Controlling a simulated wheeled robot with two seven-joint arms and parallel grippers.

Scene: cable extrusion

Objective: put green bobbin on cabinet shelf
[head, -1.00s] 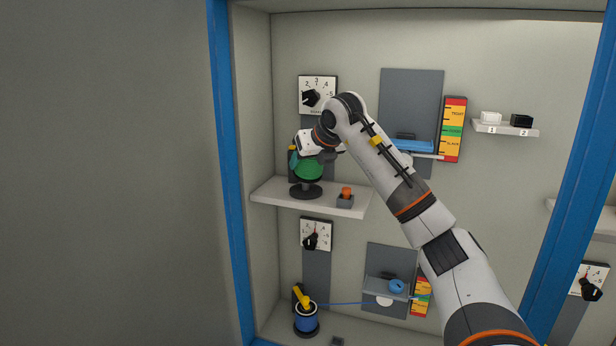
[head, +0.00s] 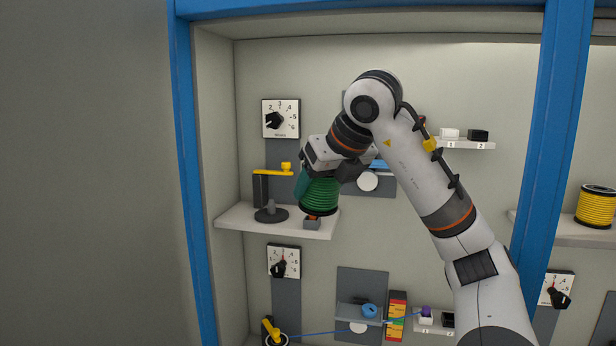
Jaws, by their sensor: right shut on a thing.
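The green bobbin (head: 319,197) is wound with green cable and has dark flanges. My right gripper (head: 324,177) is shut on it from above and holds it in front of the upper left shelf (head: 240,219), partly covering the orange button (head: 312,221). The black stand (head: 271,214) on that shelf is empty, with its yellow arm (head: 272,172) swung out above it. Another cabinet shelf (head: 568,230) is at the right, with a yellow bobbin (head: 596,207) on it. My left gripper is not in view.
A blue upright post (head: 553,140) stands between the two cabinet bays. Dials (head: 281,118), a wall panel and a small ledge (head: 468,144) with white and black blocks are on the back wall. Below, a blue cable (head: 310,333) runs across the lower station.

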